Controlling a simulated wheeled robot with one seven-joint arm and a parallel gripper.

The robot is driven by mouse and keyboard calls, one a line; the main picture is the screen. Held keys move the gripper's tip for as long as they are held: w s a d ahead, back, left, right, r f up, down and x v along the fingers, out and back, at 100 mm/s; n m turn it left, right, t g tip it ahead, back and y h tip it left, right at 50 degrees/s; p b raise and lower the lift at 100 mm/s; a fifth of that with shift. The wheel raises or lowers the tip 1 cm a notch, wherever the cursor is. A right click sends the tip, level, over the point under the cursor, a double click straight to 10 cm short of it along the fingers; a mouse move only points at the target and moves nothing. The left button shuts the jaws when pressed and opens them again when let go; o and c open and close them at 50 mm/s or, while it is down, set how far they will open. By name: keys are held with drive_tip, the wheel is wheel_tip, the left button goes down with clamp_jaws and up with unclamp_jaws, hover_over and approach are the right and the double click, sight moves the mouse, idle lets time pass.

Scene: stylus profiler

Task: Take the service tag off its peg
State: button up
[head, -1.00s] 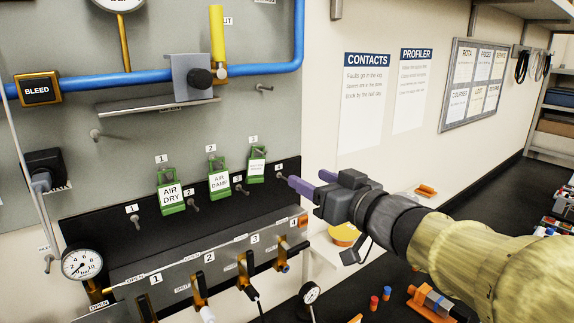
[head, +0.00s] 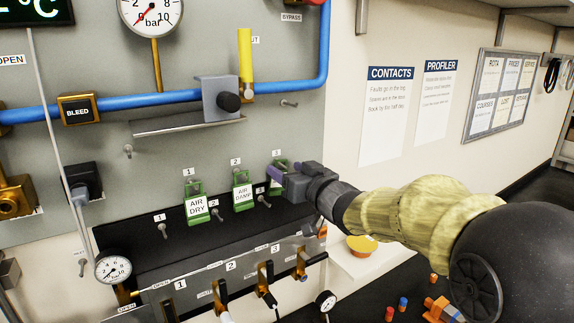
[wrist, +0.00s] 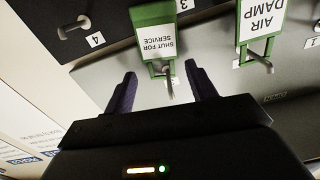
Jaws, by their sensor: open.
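The service tag (wrist: 157,45) is a green tag with a white label reading SHUT FOR SERVICE. It hangs on its peg (wrist: 169,84), upside down in the wrist view. My gripper (wrist: 160,69) is open, with its purple fingers apart on either side of the tag's line, the tips near its label end. Whether they touch the tag I cannot tell. In the head view my gripper (head: 277,178) covers most of the tag; only a green bit (head: 279,164) shows under the number 3.
The green AIR DAMP tag (head: 242,192) and AIR DRY tag (head: 196,205) hang to the left. A bare peg (wrist: 78,23) by number 4 sticks out. Valve handles (head: 265,280) line the ledge below.

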drive_tip(key=shift+w+a, duration=0.4)
drive_tip(key=shift+w, duration=0.1)
clamp_jaws()
drive_tip(key=shift+s+d+r+p, duration=0.2)
drive_tip(key=shift+s+r, duration=0.15)
drive_tip(key=shift+s, duration=0.2)
drive_tip(key=shift+s+d+r+p, duration=0.1)
drive_tip(key=shift+s+r+p, duration=0.15)
drive_tip(key=shift+s, duration=0.25)
idle(0.5)
drive_tip(key=v, duration=0.8)
drive_tip(key=shift+p, duration=0.4)
idle(0.6)
drive_tip(key=shift+s+a, duration=0.1)
